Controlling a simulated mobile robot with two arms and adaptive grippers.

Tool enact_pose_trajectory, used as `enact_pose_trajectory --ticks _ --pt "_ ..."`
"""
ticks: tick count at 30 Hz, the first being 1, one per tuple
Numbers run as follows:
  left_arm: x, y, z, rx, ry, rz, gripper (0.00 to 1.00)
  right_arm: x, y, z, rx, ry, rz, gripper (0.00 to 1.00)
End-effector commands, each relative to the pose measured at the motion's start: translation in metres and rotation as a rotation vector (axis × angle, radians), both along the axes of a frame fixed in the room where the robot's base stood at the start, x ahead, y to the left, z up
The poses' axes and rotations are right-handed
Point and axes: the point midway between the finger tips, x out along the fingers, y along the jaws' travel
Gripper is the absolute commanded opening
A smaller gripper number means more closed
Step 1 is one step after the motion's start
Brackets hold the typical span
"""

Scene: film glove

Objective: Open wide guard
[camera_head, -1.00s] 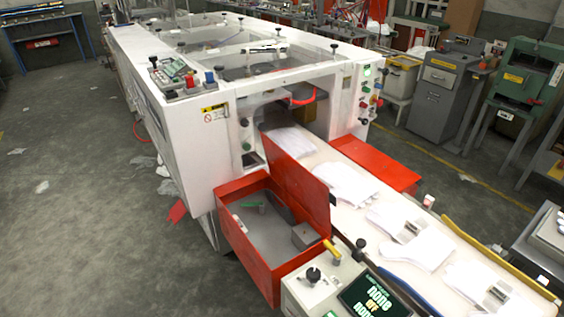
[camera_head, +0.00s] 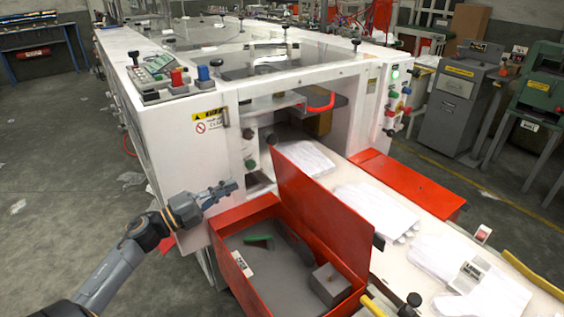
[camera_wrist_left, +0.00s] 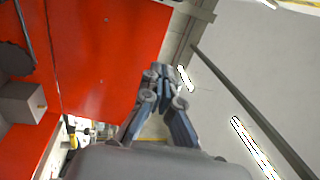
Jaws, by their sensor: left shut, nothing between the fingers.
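The white glove machine (camera_head: 172,130) fills the middle of the head view. Clear guard panels (camera_head: 260,62) in white frames lie closed along its top, with black knobs on them. I cannot tell which panel is the wide guard. My left gripper (camera_head: 224,191) is shut and empty. It is in front of the machine's near face, left of the front opening and above the red box. In the left wrist view the closed fingers (camera_wrist_left: 165,78) point at a gap between a red panel and a pale surface. My right gripper is not in view.
The red box (camera_head: 262,300) juts from the machine's front with its lid (camera_head: 322,205) standing up. A conveyor (camera_head: 405,255) with white gloves runs out to the right. Red and blue buttons (camera_head: 190,76) stand on the top left corner.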

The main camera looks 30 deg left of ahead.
Motion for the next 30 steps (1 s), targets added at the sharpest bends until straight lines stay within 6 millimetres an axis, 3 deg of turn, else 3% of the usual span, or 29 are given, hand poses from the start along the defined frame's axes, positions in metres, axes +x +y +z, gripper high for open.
enact_pose_trajectory --ticks 5,21,30 --pt "0.016 -0.008 0.009 0.007 -0.007 -0.006 0.0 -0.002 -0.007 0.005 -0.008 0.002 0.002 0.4" --pt "0.111 -0.047 0.027 0.002 -0.005 -0.003 0.0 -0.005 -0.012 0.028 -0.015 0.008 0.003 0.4" --pt "0.127 -0.053 0.026 0.003 -0.002 -0.002 0.0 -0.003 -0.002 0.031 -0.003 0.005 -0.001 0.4"
